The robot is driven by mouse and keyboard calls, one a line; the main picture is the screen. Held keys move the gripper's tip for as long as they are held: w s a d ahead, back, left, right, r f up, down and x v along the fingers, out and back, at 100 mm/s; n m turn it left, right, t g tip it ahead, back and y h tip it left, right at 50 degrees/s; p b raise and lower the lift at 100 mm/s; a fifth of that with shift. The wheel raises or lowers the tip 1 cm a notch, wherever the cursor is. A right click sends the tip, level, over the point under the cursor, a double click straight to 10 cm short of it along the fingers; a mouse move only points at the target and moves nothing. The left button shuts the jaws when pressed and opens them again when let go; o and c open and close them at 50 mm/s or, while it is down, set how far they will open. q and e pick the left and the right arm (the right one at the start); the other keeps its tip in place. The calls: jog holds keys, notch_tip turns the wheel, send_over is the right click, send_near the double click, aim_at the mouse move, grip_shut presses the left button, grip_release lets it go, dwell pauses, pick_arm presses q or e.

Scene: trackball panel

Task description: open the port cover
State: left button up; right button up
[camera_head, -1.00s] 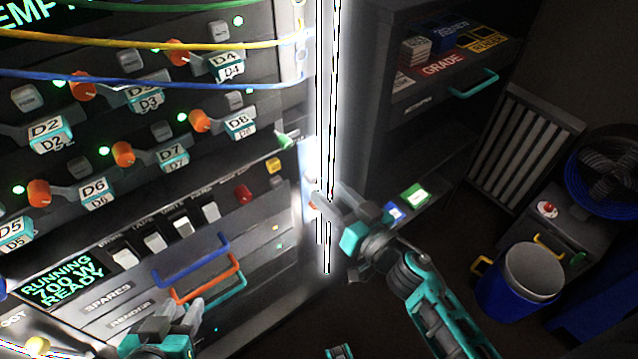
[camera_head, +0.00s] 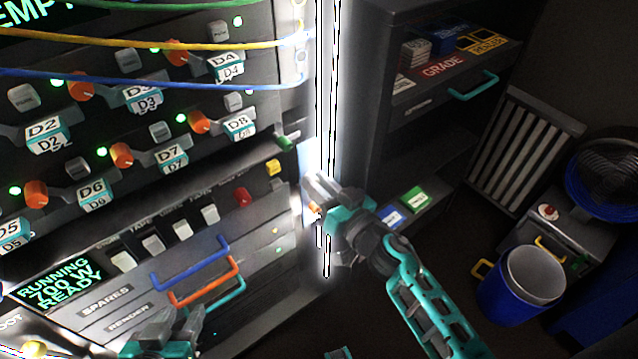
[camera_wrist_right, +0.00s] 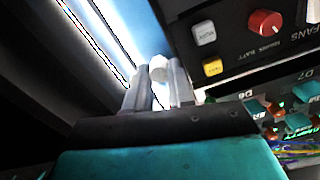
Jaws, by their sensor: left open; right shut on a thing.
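The right edge of the rack carries a pale bluish plate (camera_head: 306,160) beside a bright light strip; I cannot tell for sure whether it is the port cover. My right gripper (camera_head: 314,196) is at this edge, just below the plate, with a small orange part (camera_head: 314,212) beside its fingers. In the right wrist view my right gripper (camera_wrist_right: 159,78) is shut on a small white rounded knob (camera_wrist_right: 158,67). What the knob is attached to is hidden by the fingers and glare. My left gripper (camera_head: 197,325) is open and low, in front of the rack's lower drawers.
The rack has a red knob (camera_head: 242,196), a yellow button (camera_head: 274,167) and a blue drawer handle (camera_head: 190,272) near the left gripper. A dark shelf unit (camera_head: 440,130) stands right of the light strip. A blue bin (camera_head: 520,295) is on the floor at right.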

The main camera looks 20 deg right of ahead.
grip_shut()
pick_arm(q)
jog(key=shift+a, duration=0.1)
